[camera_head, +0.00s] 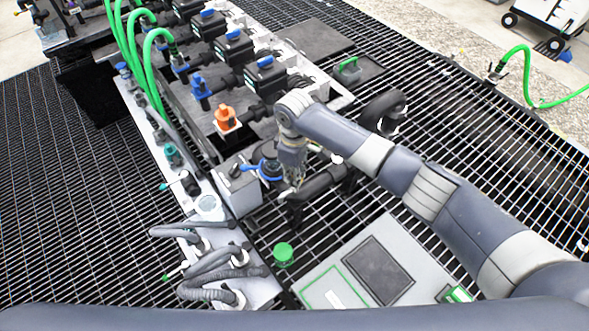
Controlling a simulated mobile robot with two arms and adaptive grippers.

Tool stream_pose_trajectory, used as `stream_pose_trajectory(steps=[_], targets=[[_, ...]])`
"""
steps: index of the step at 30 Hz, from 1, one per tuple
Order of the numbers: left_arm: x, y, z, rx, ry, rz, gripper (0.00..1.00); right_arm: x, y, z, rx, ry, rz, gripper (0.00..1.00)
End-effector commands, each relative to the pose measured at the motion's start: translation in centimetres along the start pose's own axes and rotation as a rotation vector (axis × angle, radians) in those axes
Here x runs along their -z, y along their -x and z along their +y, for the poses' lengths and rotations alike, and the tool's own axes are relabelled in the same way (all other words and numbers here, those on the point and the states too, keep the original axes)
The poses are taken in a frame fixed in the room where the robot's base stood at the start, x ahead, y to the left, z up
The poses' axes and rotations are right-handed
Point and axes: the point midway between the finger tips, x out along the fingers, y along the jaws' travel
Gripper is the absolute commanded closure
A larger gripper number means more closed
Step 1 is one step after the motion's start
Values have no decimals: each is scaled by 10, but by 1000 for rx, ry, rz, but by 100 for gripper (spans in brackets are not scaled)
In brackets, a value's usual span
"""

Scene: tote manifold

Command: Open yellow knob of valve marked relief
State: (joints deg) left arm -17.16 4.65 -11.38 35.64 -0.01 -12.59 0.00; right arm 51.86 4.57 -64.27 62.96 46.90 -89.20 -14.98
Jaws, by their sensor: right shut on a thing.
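My right arm comes in from the right, and its gripper (290,188) points down at the near end of the manifold. It is shut on a small part there, which the fingers and wrist mostly hide. No yellow knob or relief marking can be made out clearly. My left gripper is not in view.
An orange knob (227,119) and a blue valve (201,88) stand behind the gripper. Green hoses (152,62) rise at the back left. Grey hoses (215,268), a green knob (283,252) and a grey panel (378,270) lie in front. Open grating (80,190) spreads left.

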Motion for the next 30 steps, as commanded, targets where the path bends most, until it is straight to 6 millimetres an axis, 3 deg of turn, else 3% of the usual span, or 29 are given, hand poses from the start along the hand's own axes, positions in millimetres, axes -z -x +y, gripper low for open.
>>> stream_pose_trajectory(steps=[30], targets=[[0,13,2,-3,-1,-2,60,2,2,1,-5,911,3,100]])
